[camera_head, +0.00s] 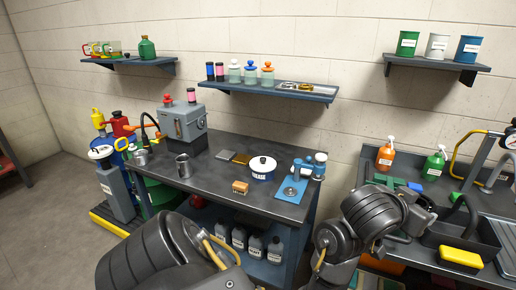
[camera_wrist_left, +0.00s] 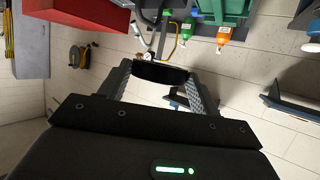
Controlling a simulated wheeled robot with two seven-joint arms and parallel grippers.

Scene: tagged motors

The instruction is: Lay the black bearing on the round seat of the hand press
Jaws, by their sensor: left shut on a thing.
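The blue hand press (camera_head: 308,165) stands at the right end of the dark workbench. Its base plate carries a small round seat (camera_head: 290,191), which looks bare. In the left wrist view my left gripper (camera_wrist_left: 160,76) is shut on a black piece, apparently the black bearing (camera_wrist_left: 160,73), held between the fingertips. The piece is seen edge-on, so its ring shape cannot be made out. In the head view only my arm links show along the bottom edge. The left gripper, the bearing and the right gripper are outside that view.
A second bench with spray bottles (camera_head: 386,153) and a black tote (camera_head: 461,238) stands right.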

